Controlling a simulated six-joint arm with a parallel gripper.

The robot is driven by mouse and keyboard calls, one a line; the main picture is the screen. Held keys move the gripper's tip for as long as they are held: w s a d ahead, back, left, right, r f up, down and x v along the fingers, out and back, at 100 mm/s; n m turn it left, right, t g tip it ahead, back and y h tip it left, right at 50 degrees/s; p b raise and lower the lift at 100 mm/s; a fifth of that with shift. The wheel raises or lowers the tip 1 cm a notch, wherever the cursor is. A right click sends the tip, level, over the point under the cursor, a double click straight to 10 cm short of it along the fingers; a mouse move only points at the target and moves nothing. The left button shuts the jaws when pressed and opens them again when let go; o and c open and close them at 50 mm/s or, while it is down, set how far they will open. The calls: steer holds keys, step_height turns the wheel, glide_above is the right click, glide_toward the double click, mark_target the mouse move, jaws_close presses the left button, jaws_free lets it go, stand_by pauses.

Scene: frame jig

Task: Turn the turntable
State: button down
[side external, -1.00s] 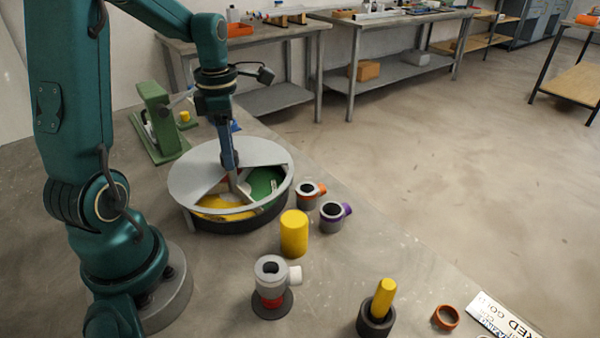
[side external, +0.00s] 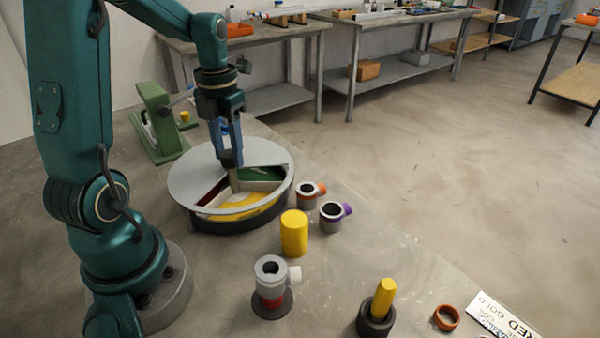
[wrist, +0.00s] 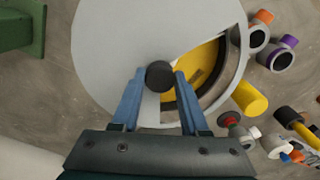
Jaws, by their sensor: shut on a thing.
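The turntable (side external: 196,184) is a round drum with a light grey cover plate, and the wrist view also shows its cover (wrist: 115,45). A cut-out in the cover shows coloured sectors below: a yellow sector (side external: 250,204), a green one (side external: 262,174) and a dark red one at the left. Pale dividers separate them. My gripper (side external: 232,163) is over the middle of the turntable, shut on its dark upright knob. In the wrist view the round top of the knob (wrist: 160,75) sits between the blue fingertips.
A yellow cylinder (side external: 294,233) stands close to the drum's front right. Two grey collars with orange (side external: 308,194) and purple (side external: 333,215) stubs stand right of it. A grey fitting (side external: 271,278) stands in front. A green stand (side external: 160,125) is behind left.

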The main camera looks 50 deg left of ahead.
steer(key=shift+r+n, duration=0.1)
steer(key=shift+n, duration=0.5)
steer(key=shift+c, duration=2.1)
jaws_free()
steer(key=shift+r, duration=2.55)
